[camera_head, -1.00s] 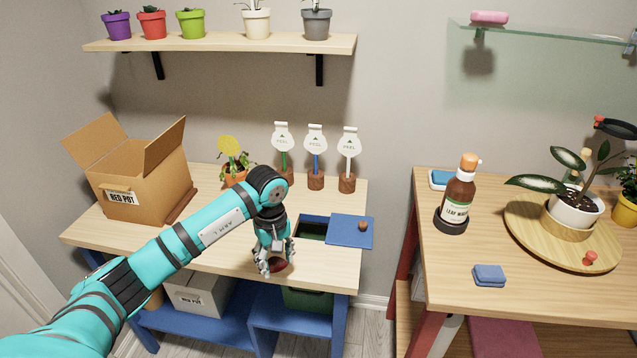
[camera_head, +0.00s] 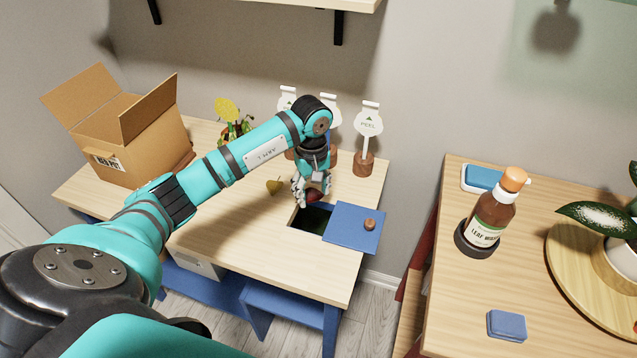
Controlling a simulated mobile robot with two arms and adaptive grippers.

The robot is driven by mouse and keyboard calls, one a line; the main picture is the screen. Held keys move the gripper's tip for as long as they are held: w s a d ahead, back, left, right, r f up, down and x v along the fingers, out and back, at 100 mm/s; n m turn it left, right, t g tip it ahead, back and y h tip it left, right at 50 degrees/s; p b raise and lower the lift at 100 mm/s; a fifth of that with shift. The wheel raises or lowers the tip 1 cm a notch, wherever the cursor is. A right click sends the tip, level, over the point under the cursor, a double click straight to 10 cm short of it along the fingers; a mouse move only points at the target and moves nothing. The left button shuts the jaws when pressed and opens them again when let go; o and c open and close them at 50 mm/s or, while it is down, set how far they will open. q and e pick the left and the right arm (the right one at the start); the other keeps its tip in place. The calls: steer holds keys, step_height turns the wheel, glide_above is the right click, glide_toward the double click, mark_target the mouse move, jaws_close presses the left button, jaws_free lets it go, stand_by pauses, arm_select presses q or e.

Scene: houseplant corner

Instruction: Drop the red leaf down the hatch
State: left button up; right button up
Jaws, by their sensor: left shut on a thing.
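My left gripper (camera_head: 312,196) is shut on the red leaf (camera_head: 315,196), a small dark red shape showing between the fingers. The gripper points down over the back part of the open hatch (camera_head: 314,219), a dark rectangular hole in the wooden table. The gripper hides part of the hole's back edge. The height of the leaf above the hole is hard to judge. My right gripper is out of view.
A yellow leaf (camera_head: 275,186) lies on the table left of the gripper. An open cardboard box (camera_head: 130,140) stands at the left, and a yellow-flowered pot plant and PEEL markers (camera_head: 367,130) at the back. A brown bottle (camera_head: 491,215) stands on the right table (camera_head: 450,300).

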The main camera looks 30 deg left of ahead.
arm_select(q)
steer(key=shift+s+f, duration=0.1)
steer(key=shift+f, duration=0.2)
steer(key=shift+w+f+b, duration=0.2)
steer(key=shift+f+b, duration=0.55)
steer(key=shift+f, duration=0.4)
step_height(320, 180, down, 9)
steer(key=b, duration=0.7)
steer(key=shift+f+b, duration=0.2)
steer(key=shift+b, duration=0.1)
steer(key=o, duration=0.8)
steer(key=shift+c, duration=0.2)
steer(key=shift+r, duration=0.15)
